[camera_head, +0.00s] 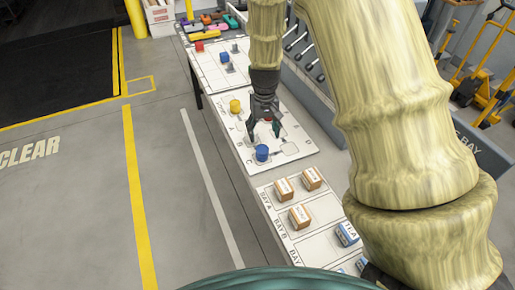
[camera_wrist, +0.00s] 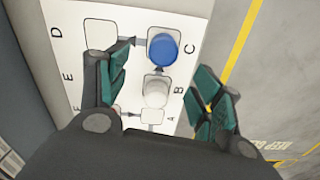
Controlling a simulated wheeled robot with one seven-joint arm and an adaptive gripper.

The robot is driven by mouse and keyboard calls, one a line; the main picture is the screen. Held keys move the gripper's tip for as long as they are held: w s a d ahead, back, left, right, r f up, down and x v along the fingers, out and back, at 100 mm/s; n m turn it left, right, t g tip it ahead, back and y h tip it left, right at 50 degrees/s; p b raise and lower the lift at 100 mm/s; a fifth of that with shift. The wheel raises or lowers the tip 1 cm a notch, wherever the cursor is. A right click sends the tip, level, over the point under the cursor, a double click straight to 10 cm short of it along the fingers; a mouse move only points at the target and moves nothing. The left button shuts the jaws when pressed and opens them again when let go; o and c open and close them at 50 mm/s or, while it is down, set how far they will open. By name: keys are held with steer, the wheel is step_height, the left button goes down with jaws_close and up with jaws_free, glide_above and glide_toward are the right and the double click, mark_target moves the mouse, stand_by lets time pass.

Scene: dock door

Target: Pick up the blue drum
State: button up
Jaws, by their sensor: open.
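The blue drum (camera_head: 262,152) stands upright near the front edge of a white board (camera_head: 290,156). In the wrist view the blue drum (camera_wrist: 162,47) sits at the spot by the letter C, beyond my fingertips. My gripper (camera_head: 263,133) points down over the board, just behind the drum in the head view. Its fingers are spread and hold nothing. In the wrist view a pale grey drum (camera_wrist: 155,92) by the letter B shows between the fingers (camera_wrist: 163,85). Whether any finger touches something I cannot tell.
A yellow drum (camera_head: 235,106) stands on the same board. Several small boxes, such as an orange-brown one (camera_head: 299,217), lie on the near part of the table. A farther board holds a red block (camera_head: 199,47) and a blue one (camera_head: 224,57). Open floor lies left.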

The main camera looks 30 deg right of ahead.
mark_target(262, 148)
steer(key=shift+s+d+f, duration=0.15)
steer(key=shift+s+f, duration=0.45)
steer(key=shift+s, duration=0.1)
steer(key=w+f, duration=0.1)
steer(key=f, duration=0.2)
steer(key=shift+w+p, duration=0.35)
steer(key=shift+s+f+p, duration=0.1)
steer(key=shift+s+p, duration=0.3)
steer(key=shift+s, duration=0.1)
steer(key=f, duration=0.1)
steer(key=f+p, duration=0.1)
steer(key=f, duration=0.1)
steer(key=shift+w+a, duration=0.35)
steer(key=shift+s+f+p, duration=0.15)
steer(key=shift+f+p, duration=0.2)
steer(key=shift+f, duration=0.5)
steer(key=c, duration=1.1)
